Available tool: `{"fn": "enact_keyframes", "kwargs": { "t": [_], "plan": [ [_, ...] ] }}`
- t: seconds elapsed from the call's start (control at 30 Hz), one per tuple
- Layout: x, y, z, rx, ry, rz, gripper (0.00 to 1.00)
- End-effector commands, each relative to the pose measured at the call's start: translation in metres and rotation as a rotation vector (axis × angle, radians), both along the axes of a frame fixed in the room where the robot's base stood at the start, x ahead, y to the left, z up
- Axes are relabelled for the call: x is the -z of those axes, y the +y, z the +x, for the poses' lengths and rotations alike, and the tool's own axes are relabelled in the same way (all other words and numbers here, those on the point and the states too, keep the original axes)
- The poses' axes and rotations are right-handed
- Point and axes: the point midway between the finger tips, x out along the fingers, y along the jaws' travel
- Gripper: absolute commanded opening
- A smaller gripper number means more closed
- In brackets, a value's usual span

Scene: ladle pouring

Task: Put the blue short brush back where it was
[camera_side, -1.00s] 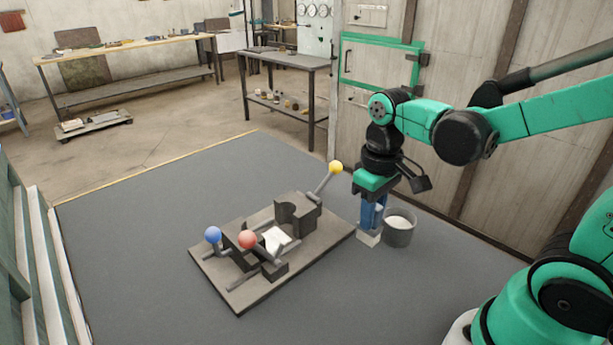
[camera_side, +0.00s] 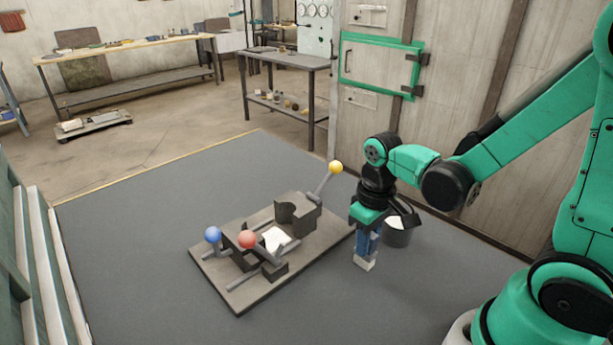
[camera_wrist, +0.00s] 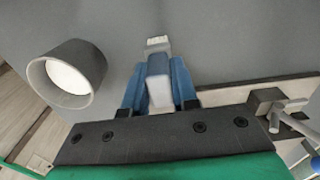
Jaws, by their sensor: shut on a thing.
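My gripper (camera_side: 367,243) points down over the grey mat, between the fixture board and the grey cup. Its blue fingers are shut on the short brush (camera_side: 364,263), whose pale block-like lower end shows below the fingertips. In the wrist view the brush (camera_wrist: 158,90) lies between the blue fingers, with a whitish end beyond them.
The grey cup (camera_side: 397,238) with white contents stands behind and right of my gripper. The fixture board (camera_side: 240,297), with levers topped by blue (camera_side: 212,235), red (camera_side: 248,239) and yellow (camera_side: 335,167) balls, lies left. The mat in front is clear.

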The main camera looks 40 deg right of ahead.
Motion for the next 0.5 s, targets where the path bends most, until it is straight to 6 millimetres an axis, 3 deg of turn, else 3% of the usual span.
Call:
{"fn": "enact_keyframes", "kwargs": {
  "t": [0.07, 0.1, 0.2, 0.5],
  "plan": [
    [0.0023, 0.0, 0.0002, 0.0, 0.0, 0.0, 0.0],
    [0.0027, 0.0, 0.0001, 0.0, 0.0, 0.0, 0.29],
    [0.0024, 0.0, 0.0, 0.0, 0.0, 0.0, 0.55],
    [0.002, 0.0, 0.0001, 0.0, 0.0, 0.0, 0.55]
  ]
}}
